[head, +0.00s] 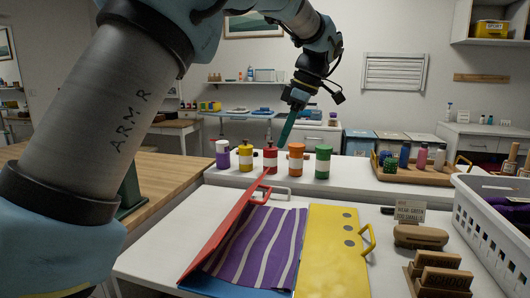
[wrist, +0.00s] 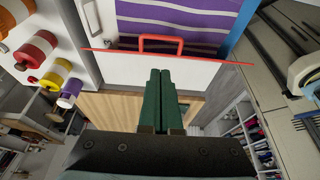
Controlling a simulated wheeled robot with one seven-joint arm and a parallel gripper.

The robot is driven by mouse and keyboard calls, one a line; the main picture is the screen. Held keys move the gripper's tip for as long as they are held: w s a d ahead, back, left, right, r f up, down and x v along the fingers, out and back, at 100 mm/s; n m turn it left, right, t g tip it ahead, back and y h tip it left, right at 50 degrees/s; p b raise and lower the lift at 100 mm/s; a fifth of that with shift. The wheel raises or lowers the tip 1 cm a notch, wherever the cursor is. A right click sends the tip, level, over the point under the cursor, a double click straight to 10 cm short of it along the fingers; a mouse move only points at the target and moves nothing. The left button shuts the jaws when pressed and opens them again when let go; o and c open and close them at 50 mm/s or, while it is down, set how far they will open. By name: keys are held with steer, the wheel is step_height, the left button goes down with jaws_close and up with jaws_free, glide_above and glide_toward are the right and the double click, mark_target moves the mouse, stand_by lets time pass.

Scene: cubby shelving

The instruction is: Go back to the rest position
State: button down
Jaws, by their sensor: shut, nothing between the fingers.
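My arm reaches in from the left and bends down at the upper middle. Below and nearer to me, a red panel with a red handle (head: 226,230) stands tilted beside a purple striped cloth (head: 262,240). The red handle also shows in the wrist view (wrist: 160,39), beyond the fingertips.
A yellow panel (head: 332,250) lies right of the cloth. A white basket (head: 490,235), wooden blocks (head: 420,237) and a bottle tray (head: 415,173) are at right. Air around the gripper looks clear.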

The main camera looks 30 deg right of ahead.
steer(key=shift+r, duration=0.1)
steer(key=w+a+f+m+g+h, duration=0.15)
steer(key=w+a+f, duration=0.3)
steer(key=a, duration=0.55)
steer(key=w+a+f+m, duration=0.3)
steer(key=a+f, duration=0.2)
steer(key=a, duration=0.6)
steer(key=s+a+f+m+h, duration=0.1)
steer(key=s+a+f+m, duration=0.2)
steer(key=a, duration=0.7)
steer(key=s+a+f+m, duration=0.3)
steer(key=s+a+f, duration=0.3)
steer(key=a, duration=0.5)
steer(key=shift+s+a+f+h, duration=0.15)
steer(key=shift+s+h, duration=0.2)
steer(key=shift+s, duration=0.35)
